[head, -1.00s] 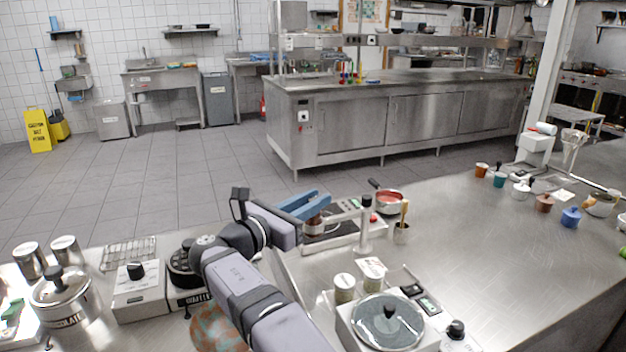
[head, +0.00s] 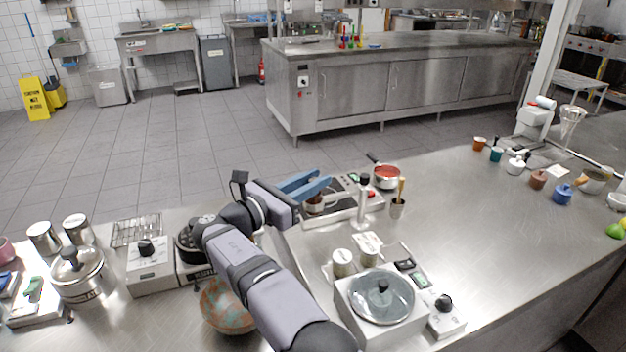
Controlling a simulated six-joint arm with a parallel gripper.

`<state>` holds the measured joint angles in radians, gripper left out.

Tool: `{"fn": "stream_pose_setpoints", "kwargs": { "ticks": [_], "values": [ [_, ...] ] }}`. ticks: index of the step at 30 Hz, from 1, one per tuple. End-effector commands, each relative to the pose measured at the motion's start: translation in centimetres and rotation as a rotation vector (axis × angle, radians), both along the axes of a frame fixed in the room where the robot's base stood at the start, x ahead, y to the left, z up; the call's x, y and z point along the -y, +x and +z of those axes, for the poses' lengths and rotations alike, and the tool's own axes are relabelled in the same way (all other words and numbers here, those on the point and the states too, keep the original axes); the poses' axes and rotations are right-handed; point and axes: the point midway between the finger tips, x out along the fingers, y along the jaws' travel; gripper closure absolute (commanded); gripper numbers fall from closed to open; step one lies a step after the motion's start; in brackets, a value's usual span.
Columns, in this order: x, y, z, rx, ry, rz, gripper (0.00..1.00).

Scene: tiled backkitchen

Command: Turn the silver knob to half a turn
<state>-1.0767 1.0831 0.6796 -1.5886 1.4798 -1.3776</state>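My gripper (head: 321,181) has blue fingers and reaches out over the back of the steel counter. Its fingers look apart, with nothing seen between them. I cannot make out a clearly silver knob. A dark knob (head: 146,247) stands on a white box at the left, beside the waffle maker, well away from my gripper. Another dark knob (head: 444,302) sits on a small pale box at the front right, also apart from my gripper. Both look upright; their pointer marks are too small to read.
A lidded pan (head: 382,300) on a scale-like base stands front right, with two jars (head: 344,263) behind it. A patterned bowl (head: 226,308) is beside my arm. The counter's right middle is clear.

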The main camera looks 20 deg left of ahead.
Motion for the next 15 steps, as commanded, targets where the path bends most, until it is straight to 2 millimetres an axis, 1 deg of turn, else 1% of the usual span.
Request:
{"fn": "stream_pose_setpoints", "kwargs": {
  "ticks": [1, 2, 11, 15],
  "values": [
    [0.1, 0.06, -0.17, -0.002, -0.002, -0.003, 0.68],
    [0.1, 0.06, -0.16, -0.002, -0.002, -0.003, 0.61],
    [0.0, -0.02, -0.03, 0.0, -0.001, 0.0, 0.61],
    [-0.3, -0.63, -0.07, 0.0, -0.001, 0.001, 0.61]
  ]
}}
